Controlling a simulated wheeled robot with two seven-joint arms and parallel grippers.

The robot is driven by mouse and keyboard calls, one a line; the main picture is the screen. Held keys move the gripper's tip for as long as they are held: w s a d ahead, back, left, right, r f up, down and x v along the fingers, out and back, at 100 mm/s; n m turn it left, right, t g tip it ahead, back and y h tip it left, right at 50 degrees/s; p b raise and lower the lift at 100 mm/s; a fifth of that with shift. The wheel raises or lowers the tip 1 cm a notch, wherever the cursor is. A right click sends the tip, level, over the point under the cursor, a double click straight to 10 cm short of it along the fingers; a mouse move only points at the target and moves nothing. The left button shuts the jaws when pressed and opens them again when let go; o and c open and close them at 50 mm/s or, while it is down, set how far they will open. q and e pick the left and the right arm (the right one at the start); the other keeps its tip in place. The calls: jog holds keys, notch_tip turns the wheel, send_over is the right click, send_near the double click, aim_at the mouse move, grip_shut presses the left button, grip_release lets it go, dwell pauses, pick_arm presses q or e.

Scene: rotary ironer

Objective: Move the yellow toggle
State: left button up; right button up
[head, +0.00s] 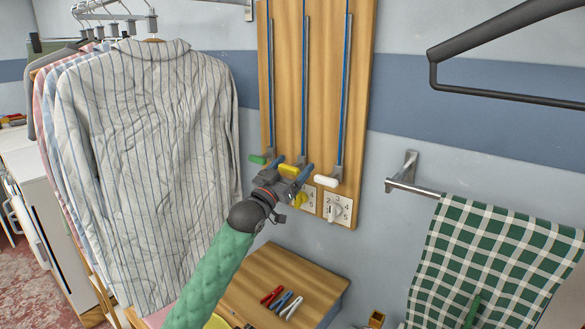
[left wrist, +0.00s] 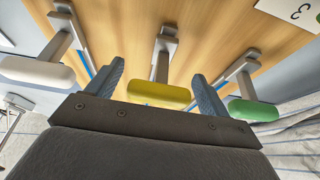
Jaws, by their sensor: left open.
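The yellow toggle (head: 287,169) is the middle one of three toggles low on the upright wooden board (head: 331,100). Each toggle sits at the lower end of a long blue-lined slot. My left gripper (head: 292,166) is at the yellow toggle, its fingers open. In the left wrist view, the yellow handle (left wrist: 160,93) lies between the two open fingers of this gripper (left wrist: 157,72), with a gap on each side. The gripper partly covers the toggle in the head view. My right gripper is not in view.
The green toggle (head: 257,159) and white toggle (head: 326,181) flank the yellow one. Striped shirts (head: 150,150) hang at left, a green checked cloth (head: 495,260) at right. Several clips lie on a wooden shelf (head: 260,268).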

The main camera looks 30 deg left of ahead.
aim_at(286, 173)
pick_arm(q)
jog(key=shift+b+v, duration=1)
jog(key=shift+v, duration=2.75)
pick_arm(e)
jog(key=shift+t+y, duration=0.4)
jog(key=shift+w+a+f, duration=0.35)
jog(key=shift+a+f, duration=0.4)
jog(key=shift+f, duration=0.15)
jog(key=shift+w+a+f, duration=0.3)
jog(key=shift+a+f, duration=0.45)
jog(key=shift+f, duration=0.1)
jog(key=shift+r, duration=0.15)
